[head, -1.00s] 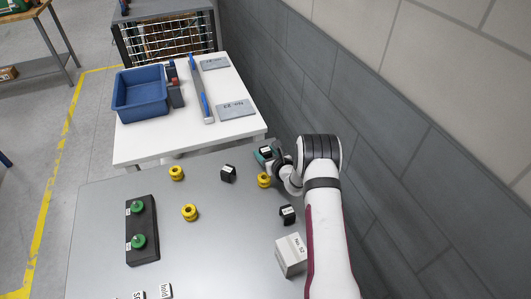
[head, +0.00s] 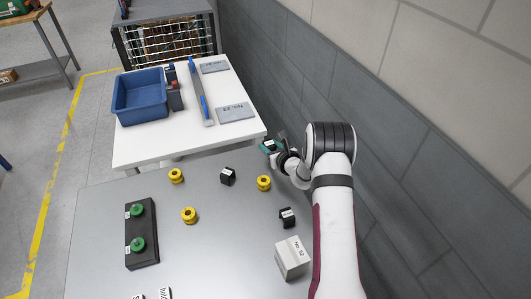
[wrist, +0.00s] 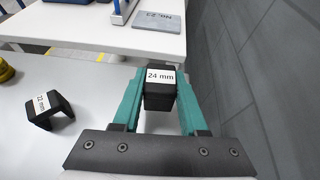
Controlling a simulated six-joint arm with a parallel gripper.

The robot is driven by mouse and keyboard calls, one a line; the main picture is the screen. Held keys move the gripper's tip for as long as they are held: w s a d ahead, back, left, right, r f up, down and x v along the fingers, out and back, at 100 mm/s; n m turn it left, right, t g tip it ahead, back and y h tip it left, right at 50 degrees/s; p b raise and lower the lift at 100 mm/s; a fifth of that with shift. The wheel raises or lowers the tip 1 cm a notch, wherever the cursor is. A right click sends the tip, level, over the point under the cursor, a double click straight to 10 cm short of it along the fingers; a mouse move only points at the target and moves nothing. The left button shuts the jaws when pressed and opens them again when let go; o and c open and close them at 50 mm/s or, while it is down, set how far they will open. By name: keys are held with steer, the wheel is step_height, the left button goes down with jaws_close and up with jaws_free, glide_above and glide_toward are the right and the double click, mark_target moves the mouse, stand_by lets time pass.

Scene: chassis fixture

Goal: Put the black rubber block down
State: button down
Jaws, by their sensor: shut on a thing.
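My gripper (wrist: 157,85) is shut on a black rubber block (wrist: 160,98) with a white "24 mm" label. The block sits between the teal fingers in the wrist view. In the head view my gripper (head: 272,147) is over the far right corner area of the grey table (head: 210,250), and the block is mostly hidden there. I cannot tell its height over the surface. Another black block (head: 228,176), labelled "22 mm" in the wrist view (wrist: 45,112), stands on the table to the left. A third black block (head: 287,217) is nearer, by my arm.
Yellow spools (head: 264,183) stand on the grey table. A black fixture (head: 142,234) with green knobs is at left, a white box (head: 292,257) near my arm. A white table (head: 150,146) behind holds a blue bin (head: 140,97) and grey plates. A wall is close on the right.

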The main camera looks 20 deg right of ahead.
steer(key=s+d+r, duration=0.6)
steer(key=d, duration=0.1)
steer(key=s+a+n+g+y, duration=0.8)
steer(key=s+a+n+y, duration=0.3)
steer(key=s+a+n, duration=0.1)
glide_above(237, 205)
steer(key=shift+n, duration=0.4)
step_height(237, 205, down, 7)
steer(key=shift+s+d+r, duration=0.15)
step_height(237, 205, down, 3)
steer(key=shift+f+y, duration=0.1)
steer(key=shift+y, duration=0.2)
steer(key=shift+f, duration=0.4)
steer(key=shift+f, duration=0.15)
steer(key=shift+c, duration=2.2)
jaws_free()
